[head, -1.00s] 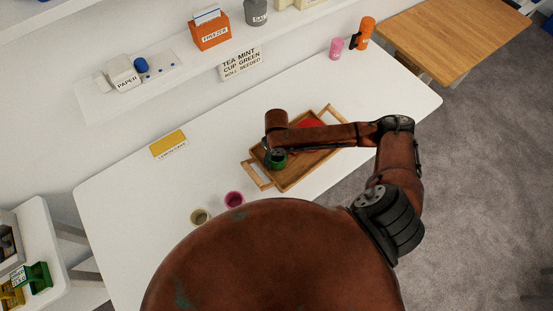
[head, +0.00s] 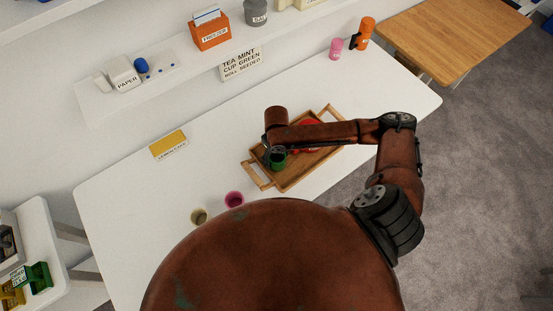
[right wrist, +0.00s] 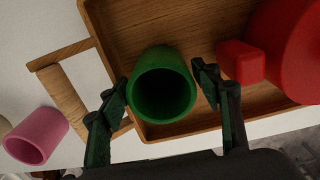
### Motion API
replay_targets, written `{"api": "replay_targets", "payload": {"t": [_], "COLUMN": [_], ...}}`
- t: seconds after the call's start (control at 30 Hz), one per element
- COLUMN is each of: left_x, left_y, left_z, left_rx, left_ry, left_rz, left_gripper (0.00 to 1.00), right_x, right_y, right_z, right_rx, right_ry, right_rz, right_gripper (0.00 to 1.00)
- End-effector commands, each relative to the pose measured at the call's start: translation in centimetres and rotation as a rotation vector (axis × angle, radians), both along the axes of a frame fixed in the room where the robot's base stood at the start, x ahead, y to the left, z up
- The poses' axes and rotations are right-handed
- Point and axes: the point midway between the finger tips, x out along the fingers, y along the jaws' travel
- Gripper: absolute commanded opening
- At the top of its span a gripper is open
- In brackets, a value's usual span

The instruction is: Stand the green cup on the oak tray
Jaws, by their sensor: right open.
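The green cup (head: 278,164) is over the near-left part of the oak tray (head: 296,178), its mouth up; it appears to stand on the tray floor. In the right wrist view the cup (right wrist: 163,88) shows its open, empty-looking mouth beside the tray's rim (right wrist: 180,128). My right gripper (right wrist: 160,92) is open, with one finger on each side of the cup and a visible gap at the right finger. In the head view my right gripper (head: 274,149) is partly hidden by its own wrist. My left gripper is not in view.
A red rounded thing with a block-like part (right wrist: 290,50) sits on the tray right of the cup. A pink cup (head: 234,199) and a beige cup (head: 199,216) stand left of the tray. An orange bottle (head: 365,33) and a pink cup (head: 335,49) stand at the back.

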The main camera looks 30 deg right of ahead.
Motion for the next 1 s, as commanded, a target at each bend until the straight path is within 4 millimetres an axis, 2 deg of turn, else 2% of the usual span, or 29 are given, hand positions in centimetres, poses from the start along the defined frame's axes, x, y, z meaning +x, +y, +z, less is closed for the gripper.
{"api": "replay_targets", "payload": {"t": [0.1, 0.3, 0.5, 0.7, 1.0], "left_x": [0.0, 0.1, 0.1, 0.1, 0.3], "left_y": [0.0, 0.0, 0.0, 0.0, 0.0], "left_z": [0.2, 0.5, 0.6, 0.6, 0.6], "left_rx": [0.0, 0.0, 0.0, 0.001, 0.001], "left_ry": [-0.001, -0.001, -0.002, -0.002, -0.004], "left_rz": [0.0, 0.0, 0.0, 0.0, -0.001], "left_gripper": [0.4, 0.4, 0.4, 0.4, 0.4], "right_x": [0.2, 0.1, 0.0, 0.0, -0.2], "right_y": [-0.1, -0.1, 0.0, 0.0, 0.4], "right_z": [2.8, 6.9, 9.4, 10.0, 9.7], "right_rx": [-0.001, -0.002, -0.001, -0.001, 0.008], "right_ry": [-0.005, -0.004, -0.001, 0.001, -0.001], "right_rz": [0.002, 0.001, 0.001, 0.0, -0.02], "right_gripper": [0.58, 0.58, 0.58, 0.58, 0.58]}}
